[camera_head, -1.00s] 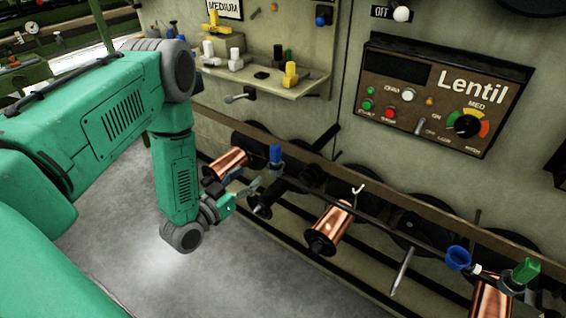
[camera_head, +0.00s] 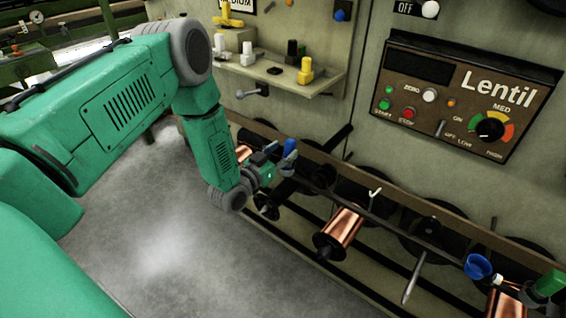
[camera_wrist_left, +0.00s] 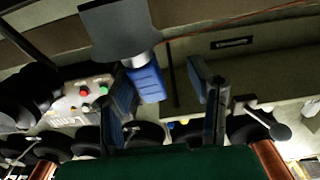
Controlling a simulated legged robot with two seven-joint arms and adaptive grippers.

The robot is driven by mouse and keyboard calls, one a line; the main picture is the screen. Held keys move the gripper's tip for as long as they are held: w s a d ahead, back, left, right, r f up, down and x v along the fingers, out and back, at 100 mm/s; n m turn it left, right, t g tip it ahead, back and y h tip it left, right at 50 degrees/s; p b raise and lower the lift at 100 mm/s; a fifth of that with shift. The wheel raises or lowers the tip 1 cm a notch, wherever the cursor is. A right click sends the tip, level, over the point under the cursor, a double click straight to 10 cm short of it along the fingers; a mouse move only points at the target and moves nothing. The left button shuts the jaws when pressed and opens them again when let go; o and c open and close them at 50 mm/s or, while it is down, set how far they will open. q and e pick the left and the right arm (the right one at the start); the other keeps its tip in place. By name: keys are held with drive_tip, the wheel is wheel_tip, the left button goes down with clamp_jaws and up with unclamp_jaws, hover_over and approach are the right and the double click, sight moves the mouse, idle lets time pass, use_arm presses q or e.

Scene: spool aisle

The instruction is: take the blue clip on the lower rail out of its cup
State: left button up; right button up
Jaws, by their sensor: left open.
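The blue clip (camera_head: 290,146) stands upright in a small dark blue-grey cup (camera_head: 286,167) on the lower rail, left of centre in the head view. In the left wrist view, seen upside down, the blue clip (camera_wrist_left: 147,84) sticks out of the grey cup (camera_wrist_left: 118,32). My left gripper (camera_head: 273,160) is beside the clip in the head view. In the left wrist view my left gripper (camera_wrist_left: 163,80) has its two fingers apart, with the clip between them in the picture, nearer one finger. Whether a finger touches the clip I cannot tell.
Copper spools (camera_head: 341,228) hang along the rail. A blue cup (camera_head: 478,266) and a green clip (camera_head: 549,284) are at the right. A shelf (camera_head: 292,84) with small coloured pieces and the Lentil panel (camera_head: 455,120) are on the wall above. Open floor (camera_head: 165,250) lies in front.

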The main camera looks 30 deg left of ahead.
sight(287, 153)
use_arm(q)
drive_tip(key=shift+d+r, duration=0.1)
drive_tip(key=shift+d, duration=0.2)
drive_tip(key=shift+d+r, duration=0.35)
drive_tip(key=shift+d, duration=0.5)
drive_tip(key=c, duration=0.7)
drive_tip(key=shift+d, duration=0.3)
clamp_jaws()
drive_tip(key=shift+a+f, duration=0.2)
drive_tip(key=shift+a, duration=0.75)
drive_tip(key=r+p, duration=0.1)
drive_tip(key=r, duration=0.5)
drive_tip(key=d+r+p, duration=0.1)
drive_tip(key=r, duration=0.2)
drive_tip(key=shift+p, duration=0.3)
drive_tip(key=shift+a+r, duration=0.3)
drive_tip(key=shift+r, duration=0.2)
use_arm(e)
drive_tip(key=shift+d+r, duration=0.3)
drive_tip(key=shift+r, duration=0.3)
drive_tip(key=shift+d+r, duration=0.3)
drive_tip(key=shift+r, duration=0.3)
use_arm(q)
drive_tip(key=shift+d, duration=0.1)
